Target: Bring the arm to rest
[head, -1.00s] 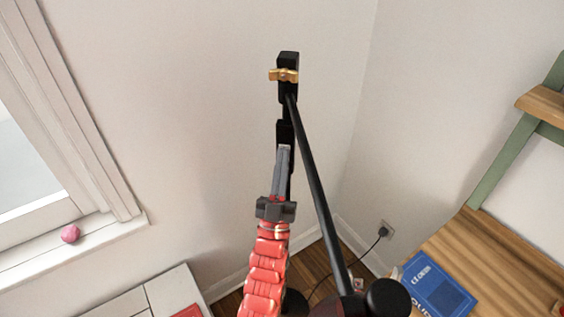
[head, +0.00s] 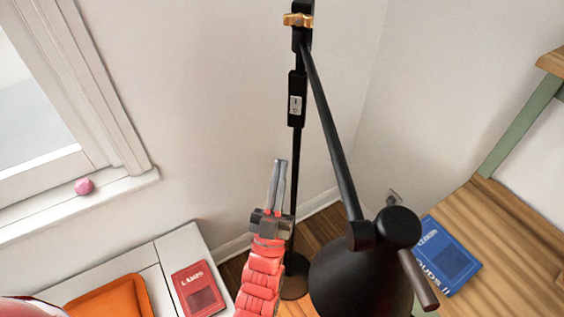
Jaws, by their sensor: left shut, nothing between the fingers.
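My left gripper (head: 277,183) is in the middle of the head view, at the end of my red arm (head: 262,275), which comes up from the bottom edge. Its two grey fingers point up and are shut with nothing between them. In the picture it lies just left of the pole of a black floor lamp (head: 326,130); I cannot tell whether they touch. My right gripper is not in view.
The lamp's black shade (head: 360,280) is at bottom centre, and its switch box (head: 297,98) is on the pole. A blue book (head: 445,258) lies on the wooden desk (head: 500,240) at right. A red book (head: 198,289) and orange cushion (head: 112,298) lie at lower left. A pink object (head: 84,186) sits on the windowsill.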

